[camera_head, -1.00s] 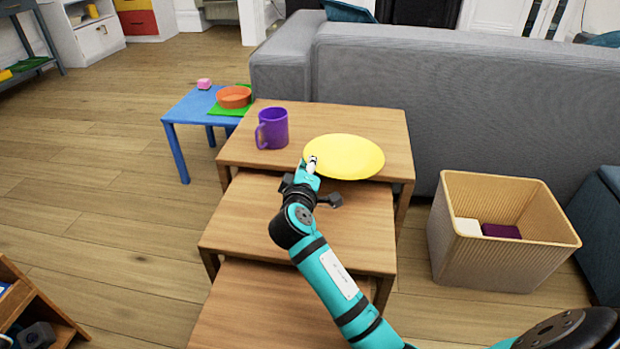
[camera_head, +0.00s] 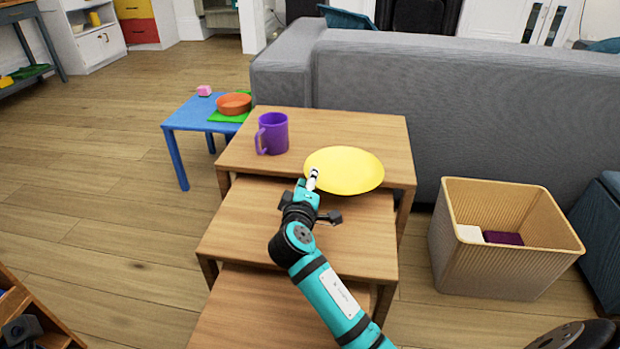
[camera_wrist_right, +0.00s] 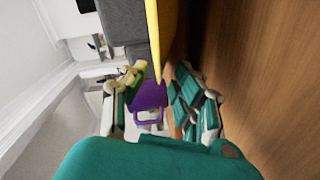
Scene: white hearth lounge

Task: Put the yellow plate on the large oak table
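The yellow plate (camera_head: 350,172) is over the front right part of the large oak table (camera_head: 355,121), the tallest of the nested tables, and overlaps its front edge in the head view. My right gripper (camera_head: 312,180) has the plate's left rim between its fingers. In the right wrist view the plate (camera_wrist_right: 153,38) shows edge-on, running in between the fingers of the gripper (camera_wrist_right: 158,90); the exact contact is hard to see. Some space seems to show between plate and wood. My left gripper is not in view.
A purple mug (camera_head: 272,133) stands on the large table's left side; it also shows in the wrist view (camera_wrist_right: 150,95). Lower oak tables (camera_head: 350,235) nest in front. A grey sofa (camera_head: 480,110) stands behind. A ribbed bin (camera_head: 490,265) is at right, a blue table (camera_head: 190,113) at left.

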